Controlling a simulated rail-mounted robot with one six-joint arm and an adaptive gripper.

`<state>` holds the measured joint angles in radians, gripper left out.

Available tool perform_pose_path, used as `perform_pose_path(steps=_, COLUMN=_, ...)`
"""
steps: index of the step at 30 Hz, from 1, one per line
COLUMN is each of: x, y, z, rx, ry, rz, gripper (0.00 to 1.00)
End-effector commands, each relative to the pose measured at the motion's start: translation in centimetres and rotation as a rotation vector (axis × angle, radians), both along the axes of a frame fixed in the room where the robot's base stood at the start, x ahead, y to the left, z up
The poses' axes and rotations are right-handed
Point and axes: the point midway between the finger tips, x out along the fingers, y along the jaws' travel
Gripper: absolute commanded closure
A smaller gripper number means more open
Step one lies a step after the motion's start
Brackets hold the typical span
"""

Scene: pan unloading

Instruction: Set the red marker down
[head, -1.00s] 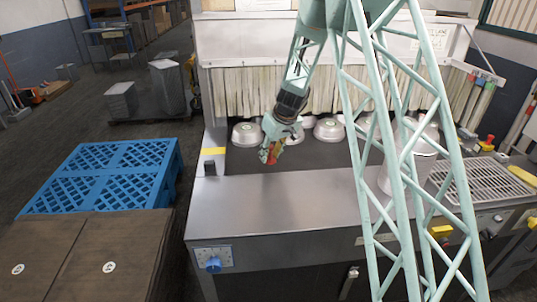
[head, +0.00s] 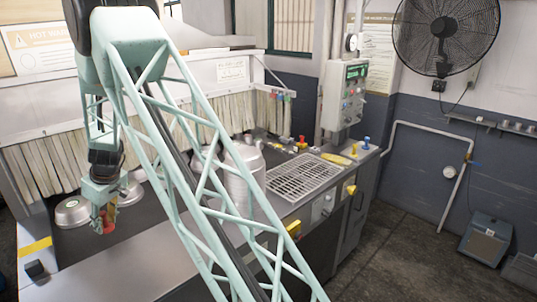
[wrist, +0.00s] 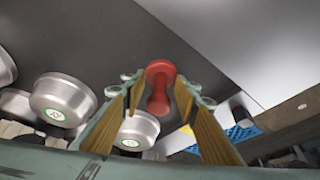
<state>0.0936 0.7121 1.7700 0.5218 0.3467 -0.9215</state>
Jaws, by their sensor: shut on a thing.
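My gripper (head: 103,216) is at the left in the head view, over the dark conveyor surface near the steel front edge. It is shut on the red marker (head: 109,217). In the wrist view the rounded red marker (wrist: 159,84) is between the two padded fingers of my gripper (wrist: 160,105). Its lower end is partly hidden in the head view, and I cannot tell whether it touches the surface.
Upturned metal pans (head: 72,212) stand on the dark surface close to my gripper; several show in the wrist view (wrist: 63,98). A pan stack (head: 243,178) stands behind my arm, beside a grate (head: 305,177). A strip curtain (head: 45,165) hangs behind.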

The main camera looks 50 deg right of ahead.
Motion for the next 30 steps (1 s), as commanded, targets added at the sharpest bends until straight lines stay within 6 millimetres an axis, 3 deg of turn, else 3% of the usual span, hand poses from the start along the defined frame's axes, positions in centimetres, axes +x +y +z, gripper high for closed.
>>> perform_pose_path(steps=15, x=5.0, y=2.5, z=5.6, rx=0.0, ry=-0.002, rz=0.153, gripper=0.87)
perform_pose_path(steps=30, x=6.1, y=3.1, z=6.6, rx=-0.001, ry=0.0, rz=0.196, gripper=0.87)
